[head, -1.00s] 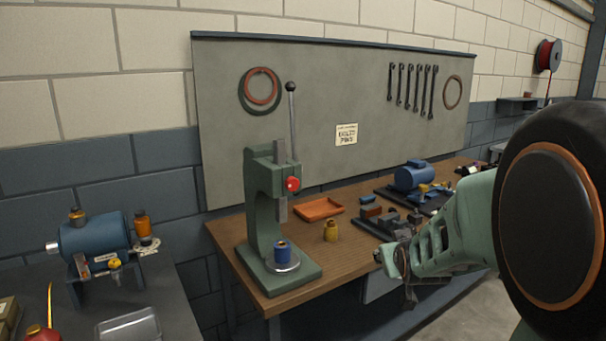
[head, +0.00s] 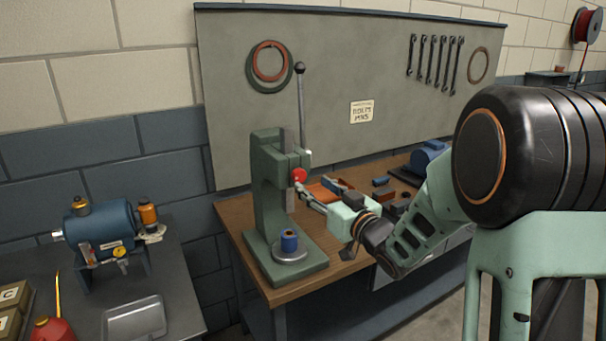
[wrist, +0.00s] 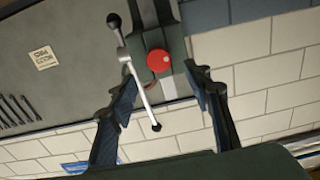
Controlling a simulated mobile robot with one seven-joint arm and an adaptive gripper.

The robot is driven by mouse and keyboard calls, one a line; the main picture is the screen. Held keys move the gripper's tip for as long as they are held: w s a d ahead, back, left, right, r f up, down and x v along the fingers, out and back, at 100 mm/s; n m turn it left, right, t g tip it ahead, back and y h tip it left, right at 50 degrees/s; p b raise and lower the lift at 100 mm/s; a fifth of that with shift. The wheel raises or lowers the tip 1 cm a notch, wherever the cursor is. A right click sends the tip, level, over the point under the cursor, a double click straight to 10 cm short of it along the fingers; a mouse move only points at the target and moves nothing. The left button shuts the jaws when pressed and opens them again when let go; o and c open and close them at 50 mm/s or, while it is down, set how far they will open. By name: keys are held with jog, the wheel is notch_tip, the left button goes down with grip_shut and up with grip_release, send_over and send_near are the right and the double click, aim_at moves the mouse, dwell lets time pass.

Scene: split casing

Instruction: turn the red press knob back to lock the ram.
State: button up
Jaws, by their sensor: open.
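The green press (head: 268,205) stands at the left end of the wooden bench. Its red knob (head: 299,174) is on the right of the press head, and the ram (head: 290,201) hangs below. In the wrist view the round red knob (wrist: 158,61) lies between and beyond my fingers. My gripper (head: 306,191) is open at the knob in the head view; it also shows in the wrist view (wrist: 160,82), with one finger on each side of the knob. I cannot tell whether a finger touches it. A blue spool-like part (head: 289,241) sits on the press plate.
A silver lever (wrist: 141,85) with dark ball ends passes close beside the knob, between my fingers. An orange tray (head: 322,190) and small blocks lie behind my wrist. A blue motor-like unit (head: 98,222) is on the left table.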

aim_at(301, 176)
jog(key=p+x, duration=0.1)
jog(key=x, duration=0.5)
jog(key=shift+w+a, duration=0.2)
jog(key=shift+w, duration=0.15)
jog(key=c, duration=1.1)
